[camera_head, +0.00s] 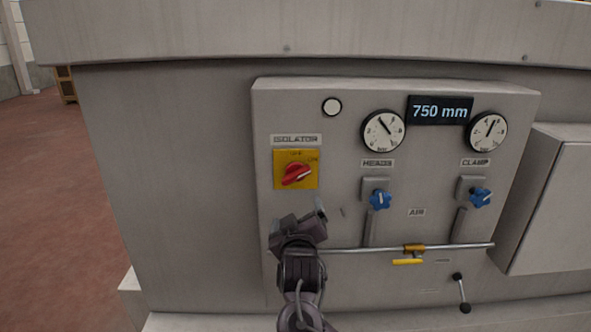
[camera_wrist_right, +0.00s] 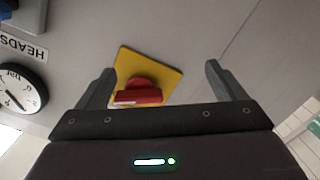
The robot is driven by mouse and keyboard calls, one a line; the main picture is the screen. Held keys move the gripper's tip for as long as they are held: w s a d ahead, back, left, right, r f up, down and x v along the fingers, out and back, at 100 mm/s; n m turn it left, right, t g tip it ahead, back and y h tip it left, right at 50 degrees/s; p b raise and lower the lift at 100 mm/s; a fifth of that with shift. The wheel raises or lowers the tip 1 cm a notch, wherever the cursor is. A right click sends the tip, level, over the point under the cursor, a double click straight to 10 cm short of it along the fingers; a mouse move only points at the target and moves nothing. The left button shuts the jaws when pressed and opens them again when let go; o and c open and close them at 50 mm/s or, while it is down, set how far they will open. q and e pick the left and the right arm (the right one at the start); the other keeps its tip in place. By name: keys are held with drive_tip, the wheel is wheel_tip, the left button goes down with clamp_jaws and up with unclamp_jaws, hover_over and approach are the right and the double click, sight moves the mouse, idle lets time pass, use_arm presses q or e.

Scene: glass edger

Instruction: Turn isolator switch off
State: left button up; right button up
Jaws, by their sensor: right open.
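The isolator switch is a red rotary knob (camera_head: 297,175) on a yellow square plate (camera_head: 281,158), under the ISOLATOR label on the grey panel. The knob's handle lies tilted, its right end higher than its left in the head view. My right gripper (camera_head: 298,215) is just below the plate in the head view, open and empty. In the right wrist view the red knob (camera_wrist_right: 140,92) and yellow plate (camera_wrist_right: 170,80) show between the two open fingers (camera_wrist_right: 158,85), nearer the left finger, with no contact visible. My left gripper is not in view.
Right of the switch are two gauges (camera_head: 383,131), a 750 mm display (camera_head: 440,111), blue knobs (camera_head: 380,199) and a pipe with a yellow valve lever (camera_head: 408,262). A black lever (camera_head: 462,293) is at lower right. A grey box (camera_head: 548,200) juts out at right.

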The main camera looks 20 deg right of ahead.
sight(296, 178)
wheel_tip(296, 178, up, 7)
drive_tip(key=t+p, duration=0.1)
drive_tip(key=p+x, duration=0.2)
drive_tip(key=x, duration=0.3)
drive_tip(key=shift+w+d+p, duration=0.1)
drive_tip(key=shift+w+p, duration=0.2)
drive_tip(key=shift+p, duration=0.1)
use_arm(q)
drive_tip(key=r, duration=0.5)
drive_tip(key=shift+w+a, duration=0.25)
use_arm(e)
drive_tip(key=shift+w+d+f, duration=0.1)
drive_tip(key=shift+w+d, duration=0.05)
drive_tip(key=shift+w, duration=0.25)
drive_tip(key=c, duration=1)
drive_tip(key=shift+o, duration=0.2)
